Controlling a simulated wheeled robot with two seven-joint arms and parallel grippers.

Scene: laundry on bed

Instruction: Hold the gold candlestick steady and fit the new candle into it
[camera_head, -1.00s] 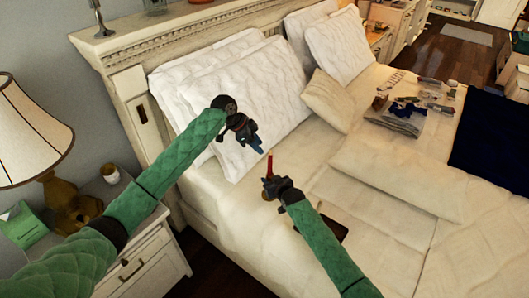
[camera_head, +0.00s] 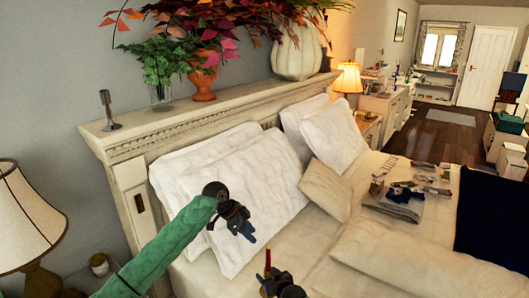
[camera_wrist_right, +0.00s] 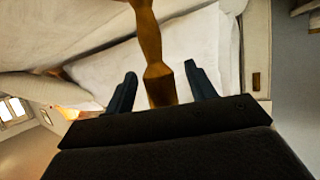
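The gold candlestick (camera_wrist_right: 155,72) lies between the two fingers of my right gripper (camera_wrist_right: 160,84) in the right wrist view, with a gap showing on each side, so the fingers look open around it. In the head view my right gripper (camera_head: 275,277) is at the bottom edge, partly cut off. A slim red candle-like piece (camera_head: 267,259) stands upright beside it; how it sits on the candlestick is hidden. My left gripper (camera_head: 243,228) is higher, in front of the white pillows; its fingers are too small to judge and no candle shows in it.
White pillows (camera_head: 235,185) lean on the headboard (camera_head: 215,105). A dark candlestick (camera_head: 108,112), plants and a white vase (camera_head: 298,52) stand on its ledge. Folded clothes (camera_head: 403,198) lie on the bed (camera_head: 330,277). A lamp (camera_head: 30,225) stands at left.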

